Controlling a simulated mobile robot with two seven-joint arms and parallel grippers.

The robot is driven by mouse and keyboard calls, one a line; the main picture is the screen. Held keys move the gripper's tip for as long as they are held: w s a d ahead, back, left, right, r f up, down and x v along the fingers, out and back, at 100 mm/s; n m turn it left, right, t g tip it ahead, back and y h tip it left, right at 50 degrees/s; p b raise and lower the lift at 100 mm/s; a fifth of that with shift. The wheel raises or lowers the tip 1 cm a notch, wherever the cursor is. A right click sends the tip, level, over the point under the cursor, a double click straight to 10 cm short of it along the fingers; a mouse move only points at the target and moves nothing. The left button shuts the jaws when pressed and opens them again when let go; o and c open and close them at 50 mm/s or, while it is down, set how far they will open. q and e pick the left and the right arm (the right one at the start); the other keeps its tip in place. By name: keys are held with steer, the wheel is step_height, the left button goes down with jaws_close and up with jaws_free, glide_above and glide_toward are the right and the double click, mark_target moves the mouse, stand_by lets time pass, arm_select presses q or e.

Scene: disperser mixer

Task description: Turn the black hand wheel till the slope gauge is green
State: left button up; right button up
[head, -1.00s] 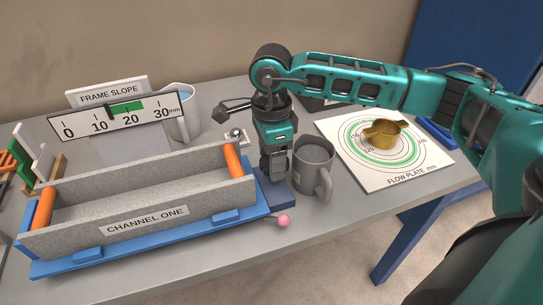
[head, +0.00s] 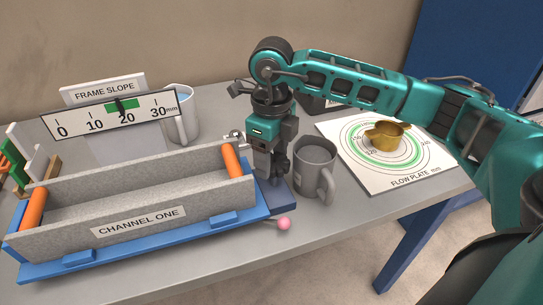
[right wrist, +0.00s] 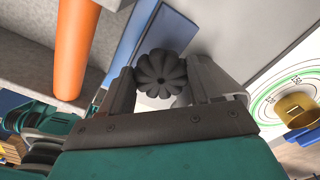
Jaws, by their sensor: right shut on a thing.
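The black hand wheel (right wrist: 161,73) is a ribbed dark knob between the two fingers of my right gripper (right wrist: 158,85) in the right wrist view. In the head view my right gripper (head: 272,175) points down at the right end of the channel frame and hides the wheel. It is shut on the wheel. The slope gauge (head: 75,123) is a white scale from 0 to 30 mm below a FRAME SLOPE sign (head: 104,90). Its dark pointer (head: 120,105) stands inside the green band (head: 133,105), near its middle. My left gripper is not in view.
The grey CHANNEL ONE trough (head: 140,221) lies on a blue frame (head: 150,246) with orange rollers. A grey mug (head: 314,165) stands close right of my gripper. A pink ball knob (head: 283,223) juts out in front. The flow plate (head: 425,165) carries a brass cup (head: 388,133).

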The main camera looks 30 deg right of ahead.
steer(key=shift+m, duration=0.6)
steer(key=o, duration=1.1)
steer(key=shift+c, duration=0.2)
